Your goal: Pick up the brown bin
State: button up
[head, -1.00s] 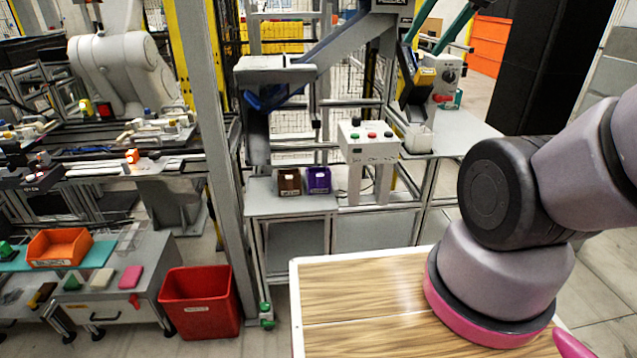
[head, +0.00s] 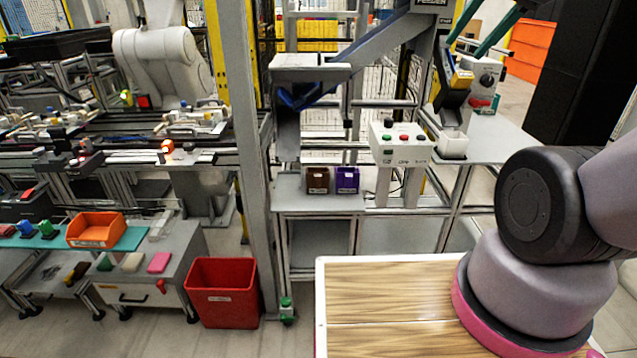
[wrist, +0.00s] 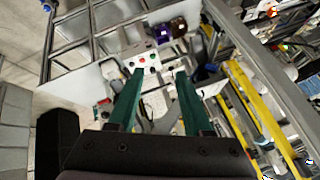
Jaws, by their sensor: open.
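The brown bin (head: 317,180) is a small open box with a pale label on its front. It stands upright on the grey bench shelf, directly left of a purple bin (head: 347,180). In the wrist view the brown bin (wrist: 162,33) shows near the top, beyond the fingertips. My gripper (wrist: 160,74) has two green fingers spread apart with nothing between them. In the head view the green fingers of my gripper (head: 463,50) show at the upper right, high up and well to the right of the bin.
A control box (head: 400,142) with coloured buttons stands on legs right of the bins. A grey post (head: 250,150) rises to their left. A red bin (head: 222,292) sits on the floor. An orange tray (head: 95,230) is at the left. The bench in front of the bins is clear.

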aim_at(317, 178)
jog(key=i+j+u, duration=0.55)
jog(key=i+j, duration=0.15)
jog(key=i, duration=0.05)
